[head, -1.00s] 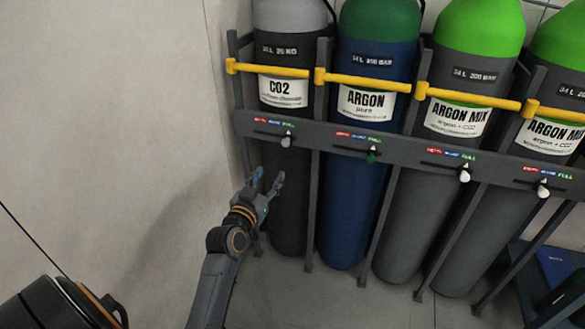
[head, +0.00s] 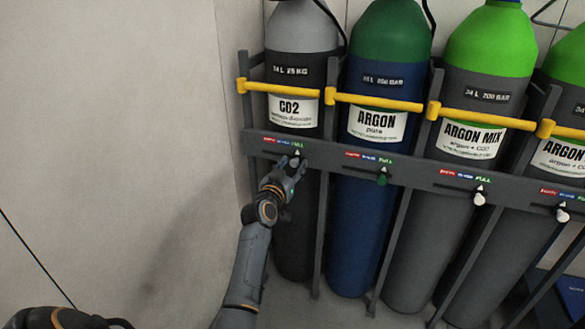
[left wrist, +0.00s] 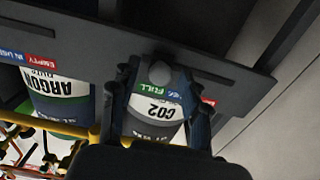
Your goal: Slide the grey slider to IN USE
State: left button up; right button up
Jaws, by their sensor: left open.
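The grey slider (head: 297,154) is a small knob on the dark rail under the CO2 cylinder (head: 292,75), at the FULL end of its red, blue and green label strip. My left gripper (head: 293,163) is at the slider in the head view and partly covers it. In the left wrist view, the slider's round grey knob (left wrist: 160,73) shows between the two spread fingers of my left gripper (left wrist: 158,80), next to the green FULL label (left wrist: 153,88). The gripper is open; I cannot tell whether a finger touches the knob. My right gripper is not in view.
The dark rail (head: 337,164) runs across the cylinder rack. A green slider (head: 382,177) and two white sliders (head: 479,198) sit farther right on it. Yellow bars (head: 375,103) cross the cylinders above. A bare wall (head: 110,120) stands at the left.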

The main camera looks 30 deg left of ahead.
aim_at(283, 155)
pick_arm(q)
jog(key=shift+w, duration=0.1)
grip_shut()
jog(key=a, duration=0.2)
jog(key=s+a+b, duration=0.1)
jog(key=a, duration=0.1)
jog(key=shift+a, duration=0.3)
grip_release()
